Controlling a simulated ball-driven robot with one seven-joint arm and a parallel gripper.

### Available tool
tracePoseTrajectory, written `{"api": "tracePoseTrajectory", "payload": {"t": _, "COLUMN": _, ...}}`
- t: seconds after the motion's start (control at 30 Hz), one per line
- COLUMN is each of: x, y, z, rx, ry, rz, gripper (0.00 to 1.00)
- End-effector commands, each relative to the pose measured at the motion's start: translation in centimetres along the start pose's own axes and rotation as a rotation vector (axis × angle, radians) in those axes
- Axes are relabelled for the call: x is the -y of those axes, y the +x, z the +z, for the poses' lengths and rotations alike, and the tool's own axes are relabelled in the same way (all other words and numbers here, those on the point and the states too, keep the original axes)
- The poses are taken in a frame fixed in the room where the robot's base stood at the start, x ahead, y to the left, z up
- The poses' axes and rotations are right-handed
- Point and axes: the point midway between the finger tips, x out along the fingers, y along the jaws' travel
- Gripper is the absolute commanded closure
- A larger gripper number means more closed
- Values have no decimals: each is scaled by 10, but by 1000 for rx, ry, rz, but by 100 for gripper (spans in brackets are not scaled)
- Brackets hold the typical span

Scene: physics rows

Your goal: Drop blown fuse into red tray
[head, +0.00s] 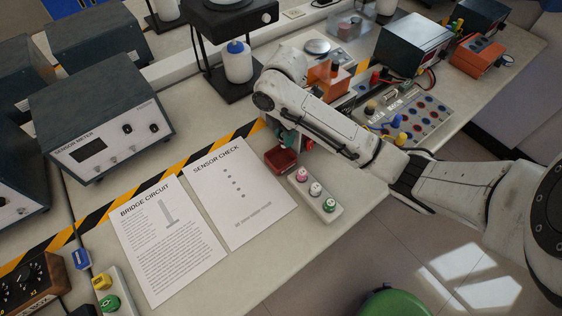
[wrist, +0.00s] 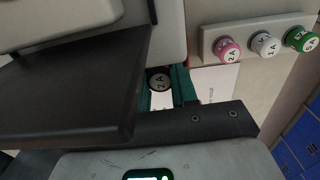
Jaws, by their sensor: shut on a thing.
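My gripper (head: 287,139) is low over the bench, just above and behind the small red tray (head: 281,160). Whether this fuse is blown does not show. In the head view the fuse is hidden by the fingers and arm. The visible part of the tray floor looks empty. In the wrist view the tray is almost wholly hidden behind the gripper.
A white holder (head: 301,184) with pink, white and green fuses stands right beside the tray; its caps also show in the wrist view (wrist: 265,44). Printed sheets (head: 240,190) lie to the left. A terminal board (head: 412,118) and orange block (head: 322,75) stand beyond my arm.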

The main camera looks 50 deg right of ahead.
Motion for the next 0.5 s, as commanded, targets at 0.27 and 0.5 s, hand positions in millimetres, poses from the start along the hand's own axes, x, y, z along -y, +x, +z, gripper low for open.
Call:
{"api": "tracePoseTrajectory", "payload": {"t": 0.27, "x": 0, "y": -1, "z": 0, "rx": 0, "ry": 0, "rz": 0, "gripper": 63}}
{"api": "tracePoseTrajectory", "payload": {"t": 0.5, "x": 0, "y": -1, "z": 0, "rx": 0, "ry": 0, "rz": 0, "gripper": 42}}
